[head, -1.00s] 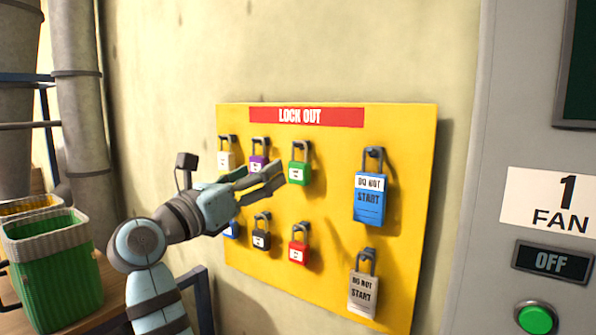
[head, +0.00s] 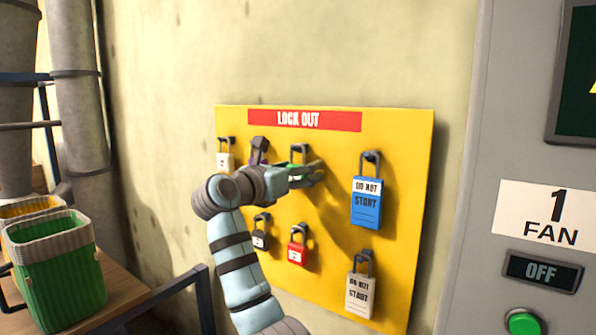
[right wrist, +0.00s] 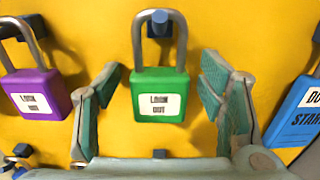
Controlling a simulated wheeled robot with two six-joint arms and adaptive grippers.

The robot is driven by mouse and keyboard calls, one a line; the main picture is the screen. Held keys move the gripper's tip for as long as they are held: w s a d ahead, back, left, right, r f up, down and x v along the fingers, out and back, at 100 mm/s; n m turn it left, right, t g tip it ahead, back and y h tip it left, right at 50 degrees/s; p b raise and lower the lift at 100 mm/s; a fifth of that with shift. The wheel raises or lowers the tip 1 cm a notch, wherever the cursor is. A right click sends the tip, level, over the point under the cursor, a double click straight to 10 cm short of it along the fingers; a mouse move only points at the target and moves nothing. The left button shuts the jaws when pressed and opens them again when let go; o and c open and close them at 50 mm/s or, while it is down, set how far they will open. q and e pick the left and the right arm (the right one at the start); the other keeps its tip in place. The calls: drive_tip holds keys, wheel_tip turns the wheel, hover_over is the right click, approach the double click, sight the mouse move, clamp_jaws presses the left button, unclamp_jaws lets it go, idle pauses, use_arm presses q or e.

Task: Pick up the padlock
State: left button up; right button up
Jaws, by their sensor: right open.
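The green padlock (right wrist: 146,85) with a white "LOCK OUT" label hangs by its shackle on a peg of the yellow lock-out board (head: 330,230). My right gripper (right wrist: 160,70) is open, with one finger on each side of the green padlock's body and a gap on both sides. In the head view my right gripper (head: 308,172) covers most of that padlock; its shackle (head: 299,148) shows above. My left gripper is not in view.
A purple padlock (right wrist: 30,90) hangs close left and a blue "DO NOT START" tag lock (head: 367,205) to the right. White (head: 225,160), black (head: 260,240), red (head: 297,252) and grey (head: 360,295) locks hang around. A green basket (head: 60,275) stands left.

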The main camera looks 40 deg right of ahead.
drive_tip(key=shift+a, duration=0.15)
drive_tip(key=c, duration=1.3)
drive_tip(key=shift+r, duration=0.6)
drive_tip(key=shift+a+r, duration=0.1)
drive_tip(key=shift+a, duration=0.2)
drive_tip(key=b+v, duration=0.8)
drive_tip(key=v, duration=0.9)
drive_tip(key=shift+s+a+r+p, duration=0.1)
drive_tip(key=shift+s+r+p, duration=0.1)
drive_tip(key=shift+r+p, duration=1.55)
